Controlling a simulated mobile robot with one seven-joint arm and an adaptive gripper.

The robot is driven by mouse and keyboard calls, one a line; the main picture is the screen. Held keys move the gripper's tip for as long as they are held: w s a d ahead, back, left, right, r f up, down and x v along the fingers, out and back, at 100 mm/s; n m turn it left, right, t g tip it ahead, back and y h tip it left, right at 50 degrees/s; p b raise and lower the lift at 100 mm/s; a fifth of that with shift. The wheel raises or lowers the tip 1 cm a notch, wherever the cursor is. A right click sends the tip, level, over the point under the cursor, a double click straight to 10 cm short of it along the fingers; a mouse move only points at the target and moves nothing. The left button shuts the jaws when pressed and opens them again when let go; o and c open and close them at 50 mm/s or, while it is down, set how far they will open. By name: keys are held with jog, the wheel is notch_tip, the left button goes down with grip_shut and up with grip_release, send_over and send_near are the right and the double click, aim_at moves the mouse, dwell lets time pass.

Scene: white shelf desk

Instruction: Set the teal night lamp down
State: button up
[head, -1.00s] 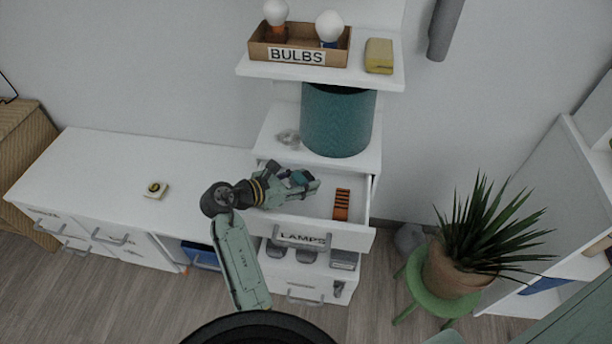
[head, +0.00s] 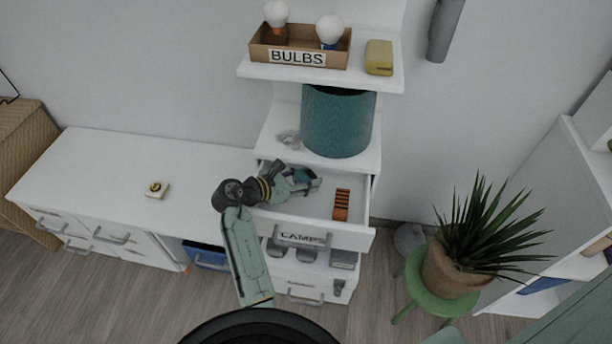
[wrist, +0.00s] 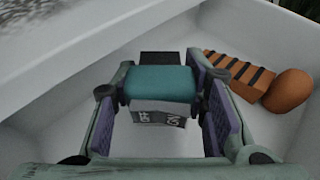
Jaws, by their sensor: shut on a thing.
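The teal night lamp (wrist: 160,84) is between the two fingers of my gripper (wrist: 160,100) in the wrist view. It has a teal upper part and a pale lower part marked OFF and ON. My gripper is shut on it. In the head view my gripper (head: 304,184) is over the left part of the open drawer labelled LAMPS (head: 318,225), and a small teal patch of the lamp (head: 302,175) shows. I cannot tell whether the lamp touches the drawer floor.
An orange and black striped thing (head: 341,205) lies in the drawer's right part, with a rounded orange end (wrist: 289,93). A teal bin (head: 338,122) stands behind the drawer. A BULBS box (head: 333,58) sits on the shelf above. A potted plant (head: 453,268) is at right.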

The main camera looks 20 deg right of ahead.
jog(key=shift+f, duration=0.15)
jog(key=o, duration=1.2)
jog(key=shift+c, duration=0.2)
jog(key=shift+r+b, duration=0.35)
jog(key=shift+r, duration=0.1)
jog(key=b+v, duration=0.1)
jog(key=v, duration=1.1)
jog(key=shift+r, duration=0.25)
